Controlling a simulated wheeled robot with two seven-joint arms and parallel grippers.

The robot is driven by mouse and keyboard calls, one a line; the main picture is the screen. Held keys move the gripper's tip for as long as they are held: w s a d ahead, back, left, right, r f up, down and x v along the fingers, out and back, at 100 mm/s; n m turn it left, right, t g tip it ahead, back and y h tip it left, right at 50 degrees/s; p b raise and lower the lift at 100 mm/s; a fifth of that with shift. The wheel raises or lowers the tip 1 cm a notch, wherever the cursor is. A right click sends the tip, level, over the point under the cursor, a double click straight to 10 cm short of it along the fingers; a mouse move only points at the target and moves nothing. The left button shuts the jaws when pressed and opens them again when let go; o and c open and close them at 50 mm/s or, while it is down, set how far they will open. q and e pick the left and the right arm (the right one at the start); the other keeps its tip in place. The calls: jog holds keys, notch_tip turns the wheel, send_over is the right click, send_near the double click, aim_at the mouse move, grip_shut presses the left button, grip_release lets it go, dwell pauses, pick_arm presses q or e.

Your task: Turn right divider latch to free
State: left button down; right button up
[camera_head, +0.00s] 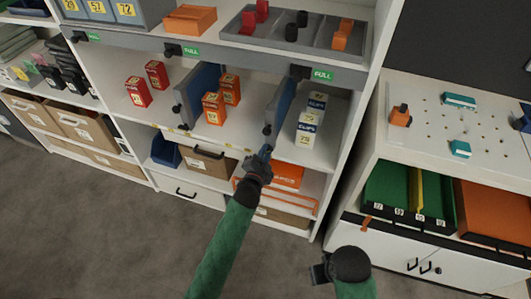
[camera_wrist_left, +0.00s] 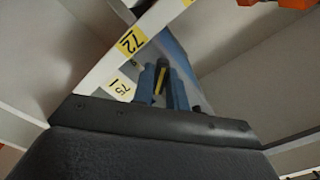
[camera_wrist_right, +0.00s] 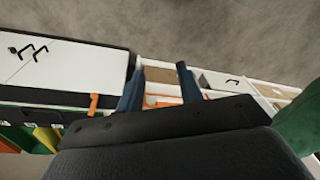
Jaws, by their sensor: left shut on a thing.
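The right divider (camera_head: 279,106) is a blue upright panel on the middle shelf, with a black knob (camera_head: 267,129) low on its front edge. My left gripper (camera_head: 265,151) is at the shelf's front edge, just below that knob. In the left wrist view its blue fingers (camera_wrist_left: 163,84) are close together, shut on a small part with a yellow strip, which appears to be the right divider latch (camera_wrist_left: 160,80). The fingers hide most of it, so its turn angle cannot be told. My right gripper (camera_wrist_right: 161,88) is open and empty, low in front of the cabinets.
Red cartons (camera_head: 138,91), orange cartons (camera_head: 213,108) and white-blue cartons (camera_head: 307,128) stand on the middle shelf beside the dividers. The left divider (camera_head: 196,95) is also blue. A pegboard worktop (camera_head: 450,125) stands at the right. The grey floor (camera_head: 110,235) in front is clear.

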pick_arm(q)
jog(key=shift+n+p, duration=1.45)
jog(key=shift+n, duration=3.95)
pick_arm(e)
notch_tip(320, 180, down, 13)
jog(key=w, duration=0.2)
jog(key=shift+r, duration=0.2)
jog(key=shift+a, duration=0.1)
pick_arm(q)
jog(key=c, duration=1.4)
grip_release()
jog(key=shift+s, duration=0.1)
pick_arm(e)
jog(key=shift+s, duration=0.1)
